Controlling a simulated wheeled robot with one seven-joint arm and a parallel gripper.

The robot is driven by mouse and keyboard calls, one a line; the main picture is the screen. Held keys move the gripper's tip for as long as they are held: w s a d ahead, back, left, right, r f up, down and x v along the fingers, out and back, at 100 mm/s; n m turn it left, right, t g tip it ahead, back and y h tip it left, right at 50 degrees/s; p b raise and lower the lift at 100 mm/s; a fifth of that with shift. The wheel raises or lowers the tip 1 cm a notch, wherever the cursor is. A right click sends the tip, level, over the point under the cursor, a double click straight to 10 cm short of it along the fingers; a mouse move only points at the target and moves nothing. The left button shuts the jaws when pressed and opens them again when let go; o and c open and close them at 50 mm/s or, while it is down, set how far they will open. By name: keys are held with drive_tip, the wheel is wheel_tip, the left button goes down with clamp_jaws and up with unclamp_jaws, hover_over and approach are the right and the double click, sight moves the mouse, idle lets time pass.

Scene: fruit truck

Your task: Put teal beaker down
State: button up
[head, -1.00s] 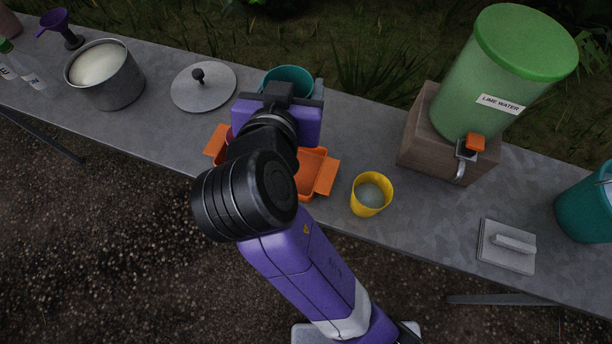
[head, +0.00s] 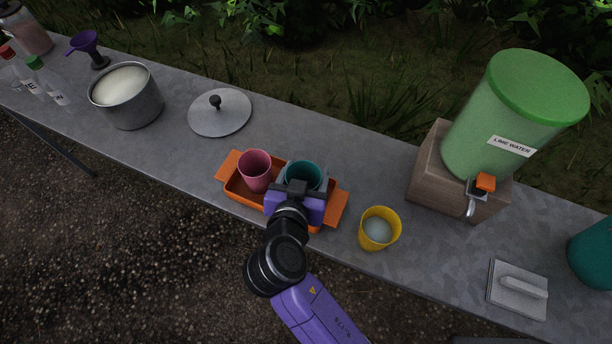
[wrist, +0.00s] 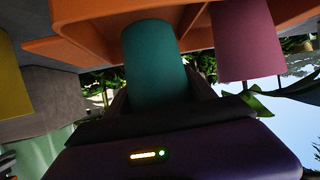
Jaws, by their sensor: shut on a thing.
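The teal beaker (head: 303,174) is at the right half of the orange tray (head: 233,161), beside a pink beaker (head: 256,170). My gripper (head: 300,183) is shut on the teal beaker, with its purple body on the near side of it. In the wrist view the teal beaker (wrist: 153,65) sits between the fingers, with the orange tray (wrist: 90,44) around it and the pink beaker (wrist: 246,40) to the right. The beaker's base is hidden in the head view, so I cannot tell whether it touches the tray floor.
A yellow cup (head: 379,229) holding pale contents stands right of the tray. A green lime water dispenser (head: 490,150) on a wooden block (head: 427,180) is farther right. A grey lid (head: 220,115) and a pot (head: 135,108) are to the left. The table behind the tray is clear.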

drive_tip(key=shift+f, duration=1.15)
drive_tip(key=shift+f, duration=0.1)
drive_tip(key=shift+f, duration=0.1)
drive_tip(key=o, duration=1.6)
drive_tip(key=shift+r, duration=0.2)
drive_tip(key=b+v, duration=0.1)
drive_tip(key=v, duration=1.1)
